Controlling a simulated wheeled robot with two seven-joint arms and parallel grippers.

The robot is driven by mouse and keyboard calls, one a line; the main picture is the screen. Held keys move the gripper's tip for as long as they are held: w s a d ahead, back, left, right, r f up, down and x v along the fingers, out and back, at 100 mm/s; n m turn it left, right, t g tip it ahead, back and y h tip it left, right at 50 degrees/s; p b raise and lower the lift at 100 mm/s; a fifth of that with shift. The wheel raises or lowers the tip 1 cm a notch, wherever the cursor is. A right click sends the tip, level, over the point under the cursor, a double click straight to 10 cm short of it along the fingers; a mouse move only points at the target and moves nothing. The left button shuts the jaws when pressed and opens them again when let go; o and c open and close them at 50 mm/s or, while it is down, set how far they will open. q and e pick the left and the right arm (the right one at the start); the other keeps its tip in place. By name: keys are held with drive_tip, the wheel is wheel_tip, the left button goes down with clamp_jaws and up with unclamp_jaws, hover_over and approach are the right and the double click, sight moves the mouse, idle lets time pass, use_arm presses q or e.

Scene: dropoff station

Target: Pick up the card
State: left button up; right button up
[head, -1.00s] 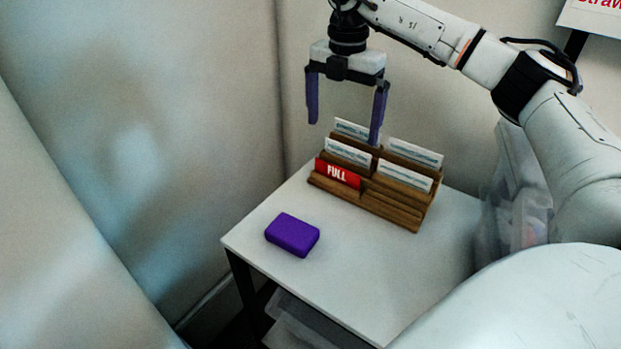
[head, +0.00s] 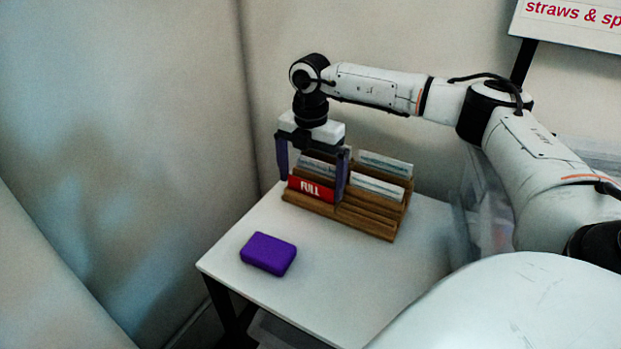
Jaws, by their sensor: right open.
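A red card marked "FULL" (head: 311,188) stands in the front left slot of a wooden card rack (head: 369,220) on a small white table. White cards with print stand in the slots behind and to the right; one is the front right card (head: 377,186). My right gripper (head: 312,190) points down with its jaws open. Its two purple fingers are on either side of the red card in the picture, and I cannot tell whether they touch it. The gripper partly hides the white cards behind. My left gripper is not in view.
A purple block (head: 268,254) lies on the white table (head: 335,285) in front of the rack. Clear bins (head: 482,215) stand to the right. Walls close in behind and at the left.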

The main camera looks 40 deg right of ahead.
drive_tip(key=c, duration=0.7)
